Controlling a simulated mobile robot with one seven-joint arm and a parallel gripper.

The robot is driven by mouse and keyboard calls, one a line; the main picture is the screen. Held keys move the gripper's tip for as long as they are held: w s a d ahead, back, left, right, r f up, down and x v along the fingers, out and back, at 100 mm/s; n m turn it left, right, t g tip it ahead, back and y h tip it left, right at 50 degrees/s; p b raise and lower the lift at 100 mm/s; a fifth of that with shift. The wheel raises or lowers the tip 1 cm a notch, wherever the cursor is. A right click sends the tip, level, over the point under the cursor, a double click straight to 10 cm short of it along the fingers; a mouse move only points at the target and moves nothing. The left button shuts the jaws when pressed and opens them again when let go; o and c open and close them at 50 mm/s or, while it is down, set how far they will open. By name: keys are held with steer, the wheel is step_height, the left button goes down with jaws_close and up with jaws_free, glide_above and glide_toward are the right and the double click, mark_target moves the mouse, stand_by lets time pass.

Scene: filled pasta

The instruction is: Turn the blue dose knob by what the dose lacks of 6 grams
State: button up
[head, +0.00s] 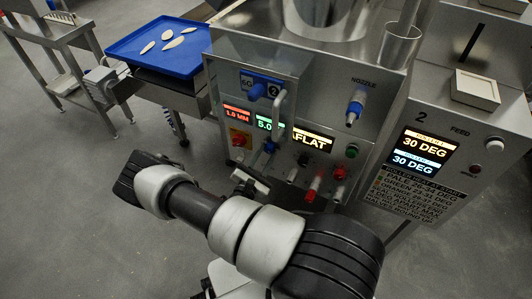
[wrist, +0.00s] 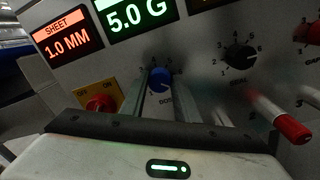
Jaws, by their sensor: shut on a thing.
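The blue dose knob (wrist: 160,78) sits on the steel panel below the green dose display (wrist: 137,19), which reads 5.0 G. Part of the label under the knob shows between my fingers. My gripper (wrist: 163,92) has one finger on each side of the knob and is shut on it. In the head view the knob (head: 270,146) shows small under the green display (head: 264,124), with my gripper (head: 263,158) at it. My arm hides part of the lower panel there.
An orange sheet display (wrist: 67,47) reads 1.0 MM. A black seal knob (wrist: 241,57) and a red-tipped lever (wrist: 285,122) are to the right. A blue tray (head: 160,47) with pasta pieces stands at back left.

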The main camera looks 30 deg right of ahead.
steer(key=shift+m, duration=0.6)
steer(key=shift+f, duration=0.1)
steer(key=o, duration=1)
steer(key=shift+o, duration=0.2)
steer(key=shift+a, duration=0.1)
steer(key=p+v, duration=0.1)
steer(key=v, duration=1.6)
steer(key=shift+s+a+p, duration=0.15)
steer(key=shift+p, duration=0.25)
